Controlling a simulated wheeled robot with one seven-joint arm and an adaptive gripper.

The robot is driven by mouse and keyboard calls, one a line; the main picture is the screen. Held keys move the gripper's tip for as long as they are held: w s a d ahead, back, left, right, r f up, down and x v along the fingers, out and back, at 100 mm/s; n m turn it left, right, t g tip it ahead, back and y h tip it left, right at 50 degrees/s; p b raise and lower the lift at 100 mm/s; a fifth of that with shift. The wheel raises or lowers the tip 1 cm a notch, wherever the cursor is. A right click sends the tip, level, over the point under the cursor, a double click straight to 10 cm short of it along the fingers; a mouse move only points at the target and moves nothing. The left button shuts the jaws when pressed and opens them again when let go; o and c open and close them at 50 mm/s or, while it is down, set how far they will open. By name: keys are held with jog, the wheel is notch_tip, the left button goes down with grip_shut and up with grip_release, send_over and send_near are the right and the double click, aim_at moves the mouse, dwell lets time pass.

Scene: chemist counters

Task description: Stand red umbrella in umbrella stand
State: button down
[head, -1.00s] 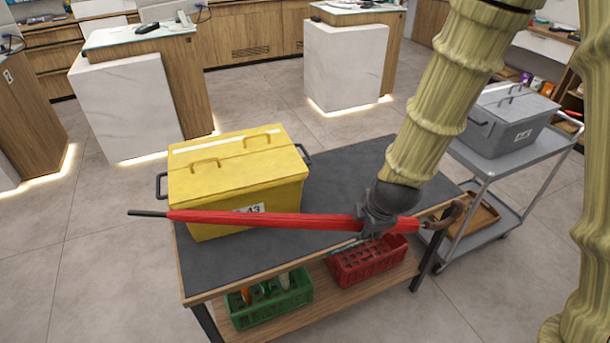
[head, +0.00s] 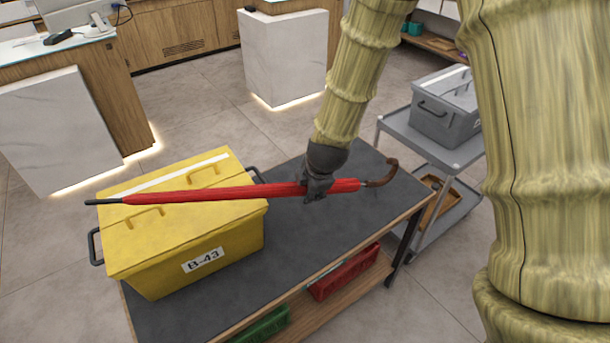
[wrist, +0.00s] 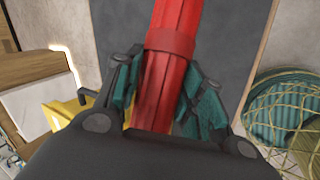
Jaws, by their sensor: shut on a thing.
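The red umbrella (head: 215,194) is furled, with a dark tip at the left and a brown crook handle (head: 382,174) at the right. My gripper (head: 316,188) is shut around it nearer the handle end. It is held roughly level above the worktable, its left part passing in front of and over the yellow box in the picture. In the wrist view my gripper's teal-padded fingers (wrist: 160,82) close on both sides of the red umbrella (wrist: 172,45). I cannot identify an umbrella stand in the head view.
The yellow box (head: 185,235), labelled B-43, stands on the dark worktable (head: 320,235). Red (head: 345,273) and green (head: 262,326) crates sit on its lower shelf. A grey trolley (head: 385,122) bears a grey box (head: 445,112). A teal ribbed thing under netting (wrist: 270,105) shows in the wrist view.

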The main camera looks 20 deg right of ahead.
jog(key=w+f+p, duration=0.4)
jog(key=w, duration=0.5)
jog(key=shift+w+d+f, duration=0.15)
jog(key=shift+f, duration=0.1)
dwell(0.3)
jog(key=c, duration=0.9)
grip_release()
jog(key=shift+b+v, duration=1.25)
jog(key=shift+v, duration=4.85)
